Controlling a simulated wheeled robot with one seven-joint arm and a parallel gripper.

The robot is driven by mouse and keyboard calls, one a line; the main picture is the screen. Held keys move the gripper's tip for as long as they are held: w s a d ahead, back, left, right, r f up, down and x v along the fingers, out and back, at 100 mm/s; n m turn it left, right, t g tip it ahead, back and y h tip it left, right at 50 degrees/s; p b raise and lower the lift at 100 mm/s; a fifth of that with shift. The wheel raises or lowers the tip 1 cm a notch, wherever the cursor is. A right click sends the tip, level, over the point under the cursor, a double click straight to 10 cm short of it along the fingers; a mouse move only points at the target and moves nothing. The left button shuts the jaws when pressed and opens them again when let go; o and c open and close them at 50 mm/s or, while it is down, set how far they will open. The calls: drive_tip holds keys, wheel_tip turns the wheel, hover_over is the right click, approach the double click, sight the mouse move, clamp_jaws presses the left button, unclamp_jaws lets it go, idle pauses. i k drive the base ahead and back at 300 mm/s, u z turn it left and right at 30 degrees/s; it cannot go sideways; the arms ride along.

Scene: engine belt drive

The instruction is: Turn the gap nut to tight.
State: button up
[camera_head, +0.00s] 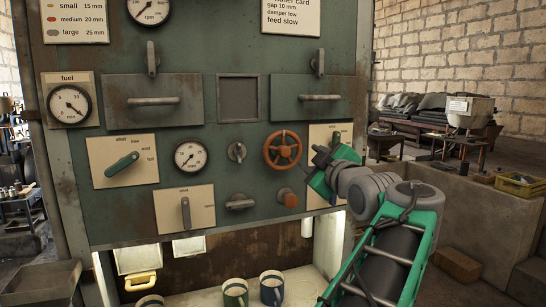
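My gripper (320,176), green and grey, is at the right part of the green panel, in front of a cream plate (318,132). My gripper and arm cover most of this plate, and its small lettering is too small to read. A dark handle tip shows above the gripper near the plate's top. I see no readable label naming the gap nut, and cannot tell which fitting it is or whether the gripper touches one. Two grey metal knobs, an upper one (237,152) and a lower one (240,202), sit on the panel to the left. The fingertips are not clear.
An orange handwheel (283,149) and an orange-brown knob (288,197) are close left of my gripper. Levers on cream plates (122,165) (184,212) and dials are further left. Mugs (235,292) stand on the shelf below. A card above reads "gap 10 mm".

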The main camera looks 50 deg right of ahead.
sight(237, 152)
drive_tip(key=z, duration=1.15)
